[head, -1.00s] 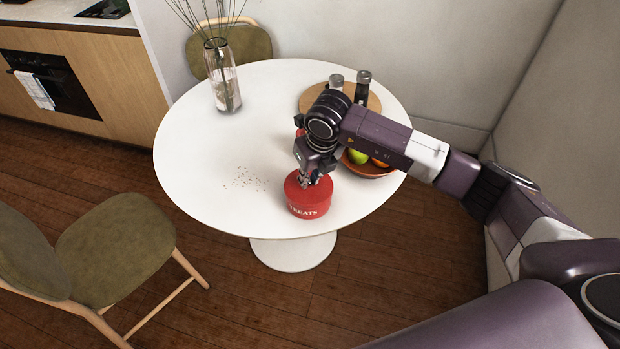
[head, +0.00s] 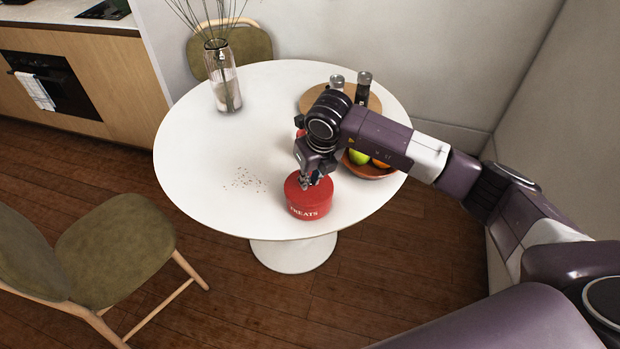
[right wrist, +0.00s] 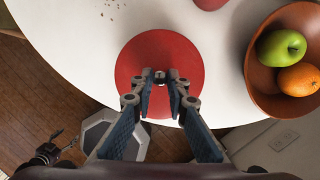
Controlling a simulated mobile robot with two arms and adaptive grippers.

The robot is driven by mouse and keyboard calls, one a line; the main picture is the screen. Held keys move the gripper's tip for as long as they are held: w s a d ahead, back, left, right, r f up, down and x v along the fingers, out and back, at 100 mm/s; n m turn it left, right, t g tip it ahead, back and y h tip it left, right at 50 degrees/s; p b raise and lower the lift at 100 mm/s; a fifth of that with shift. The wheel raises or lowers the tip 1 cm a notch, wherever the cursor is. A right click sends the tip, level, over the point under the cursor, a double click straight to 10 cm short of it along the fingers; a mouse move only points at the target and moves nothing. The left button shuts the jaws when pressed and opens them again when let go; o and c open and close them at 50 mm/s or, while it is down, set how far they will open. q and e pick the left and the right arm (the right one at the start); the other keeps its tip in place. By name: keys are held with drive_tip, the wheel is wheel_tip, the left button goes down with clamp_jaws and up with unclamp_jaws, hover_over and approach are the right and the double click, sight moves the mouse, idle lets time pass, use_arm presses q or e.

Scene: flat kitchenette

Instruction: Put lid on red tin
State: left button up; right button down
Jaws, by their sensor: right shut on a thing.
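The red tin (head: 309,211), marked TREATS, stands upright near the front edge of the round white table. The red lid (head: 293,187) lies level over the tin's top. Whether it is fully seated I cannot tell. My right gripper (head: 312,181) is above it, pointing down. In the right wrist view the lid (right wrist: 160,50) is a round red disc hiding the tin below. The right gripper's fingers (right wrist: 160,84) are shut on the small knob at its middle. A dark gripper-like part, probably my left gripper (right wrist: 62,142), shows small at lower left; its jaws are unclear.
A brown bowl (right wrist: 262,88) with a green apple (right wrist: 282,47) and an orange (right wrist: 298,79) stands close right of the tin. Two shakers (head: 362,88) stand on a wooden board behind. A glass vase (head: 224,85) stands at back left. Crumbs (head: 244,180) lie left; the table's left side is otherwise clear.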

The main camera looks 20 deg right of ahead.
drive_tip(key=shift+f+b, duration=0.15)
drive_tip(key=shift+b, duration=0.4)
idle(0.9)
drive_tip(key=c, duration=1.8)
unclamp_jaws()
drive_tip(key=shift+o, duration=0.4)
drive_tip(key=o, duration=0.4)
drive_tip(key=shift+r+p, duration=1.9)
drive_tip(key=shift+r, duration=1.6)
